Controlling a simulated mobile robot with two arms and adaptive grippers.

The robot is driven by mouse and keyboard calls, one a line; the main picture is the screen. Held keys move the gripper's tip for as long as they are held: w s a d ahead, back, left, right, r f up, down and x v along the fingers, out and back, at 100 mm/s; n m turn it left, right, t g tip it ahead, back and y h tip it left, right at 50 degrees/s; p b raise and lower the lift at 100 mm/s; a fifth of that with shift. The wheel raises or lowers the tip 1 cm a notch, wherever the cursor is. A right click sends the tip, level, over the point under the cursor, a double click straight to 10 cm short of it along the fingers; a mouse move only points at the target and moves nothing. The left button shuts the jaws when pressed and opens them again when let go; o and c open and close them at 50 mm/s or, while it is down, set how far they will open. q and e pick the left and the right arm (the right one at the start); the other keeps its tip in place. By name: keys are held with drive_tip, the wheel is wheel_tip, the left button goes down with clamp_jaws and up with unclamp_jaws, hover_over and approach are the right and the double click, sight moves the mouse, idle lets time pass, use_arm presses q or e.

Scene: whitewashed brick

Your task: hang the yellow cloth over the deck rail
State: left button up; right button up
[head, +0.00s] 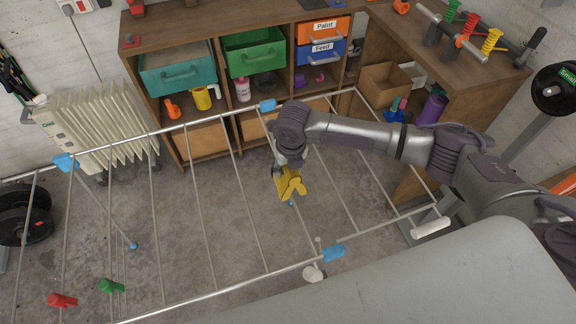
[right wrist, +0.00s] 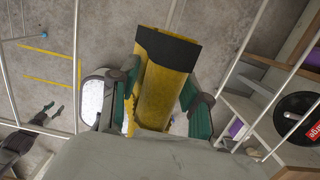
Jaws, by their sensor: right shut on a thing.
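My right gripper (head: 288,178) hangs over the wire drying rack (head: 205,116), below the wrist. It is shut on a yellow piece (head: 291,187). In the right wrist view the yellow piece (right wrist: 163,92), with a black band at its far end, sits between the two green-padded fingers (right wrist: 162,105). The rack's long tubes and thin cross wires are the only rails I see; none is clearly a deck rail. I cannot tell whether the yellow piece touches a wire. My left gripper is out of view.
A white radiator (head: 95,130), a wooden shelf with coloured bins (head: 178,75) and a workbench (head: 450,60) stand behind. The rack's middle is mostly bare.

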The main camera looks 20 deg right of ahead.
sight(289, 173)
drive_tip(key=shift+f+b, duration=2.3)
drive_tip(key=shift+f, duration=1.85)
clamp_jaws()
drive_tip(key=o, duration=1.4)
unclamp_jaws()
drive_tip(key=shift+o, duration=0.2)
drive_tip(key=shift+r, duration=0.15)
drive_tip(key=r, duration=0.4)
drive_tip(key=s+r, duration=0.1)
drive_tip(key=r, duration=0.2)
drive_tip(key=s+r, duration=0.1)
drive_tip(key=r, duration=0.3)
drive_tip(key=shift+r, duration=0.35)
